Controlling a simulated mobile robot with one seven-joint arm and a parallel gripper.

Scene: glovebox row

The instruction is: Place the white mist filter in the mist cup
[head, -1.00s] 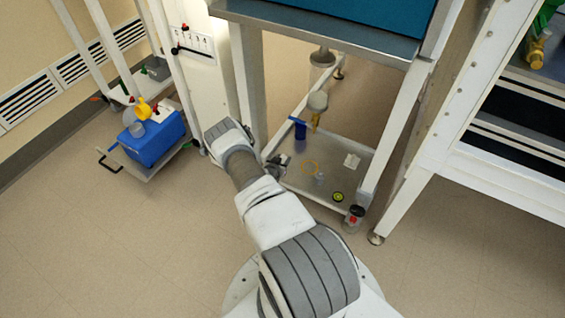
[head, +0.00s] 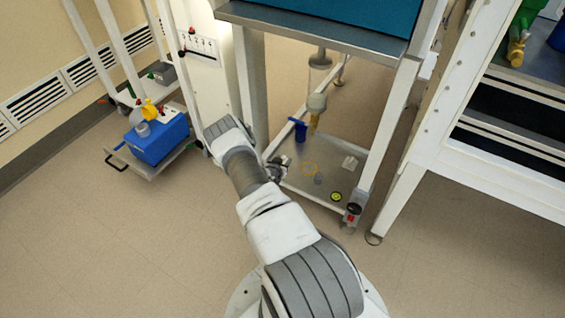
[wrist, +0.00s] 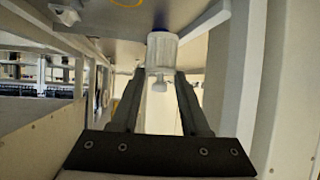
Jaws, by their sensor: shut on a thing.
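My gripper (wrist: 160,76) is shut on a white cylinder with a small knob, the mist filter (wrist: 162,50), in the wrist view. That view looks upside down, with the shelf at the top. In the head view my gripper (head: 278,166) is at the left edge of the low metal shelf, small and partly hidden by my arm; the filter cannot be made out there. A blue cup (head: 300,132), likely the mist cup, stands on the shelf near its back left. A sliver of blue (wrist: 160,29) shows behind the filter; I cannot tell whether they touch.
White frame posts (head: 252,80) stand close. A blue box (head: 158,140) is at left.

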